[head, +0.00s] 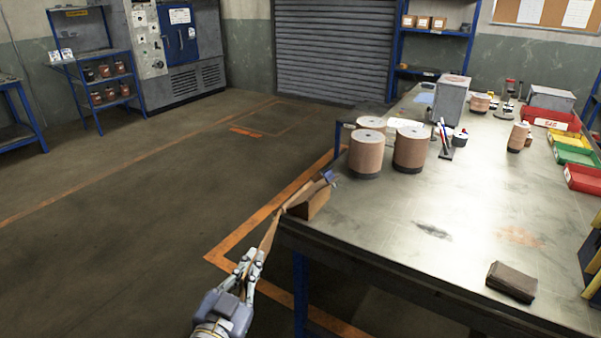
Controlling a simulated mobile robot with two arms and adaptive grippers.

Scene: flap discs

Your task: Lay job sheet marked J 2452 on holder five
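My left gripper (254,255) is low in the head view, over the floor just left of the bench's near left corner. A thin tan strip (269,234) runs up from its fingertips towards a brown block (310,203) on that corner. I cannot tell whether the fingers grip the strip or only overlap it in the view. No sheet marked J 2452 and no holder number is legible. Brown cylindrical stacks with pale tops (409,150) stand on the bench, one (366,152) beside another. A pale bluish flat patch (425,98) lies at the bench's far end. My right gripper is out of view.
The metal bench (470,215) has bare room in its middle. A dark brown block (511,281) lies near its front edge. Red (548,119), green and yellow bins line the right side. A grey box (451,98) stands further back. Open floor (120,240) lies left.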

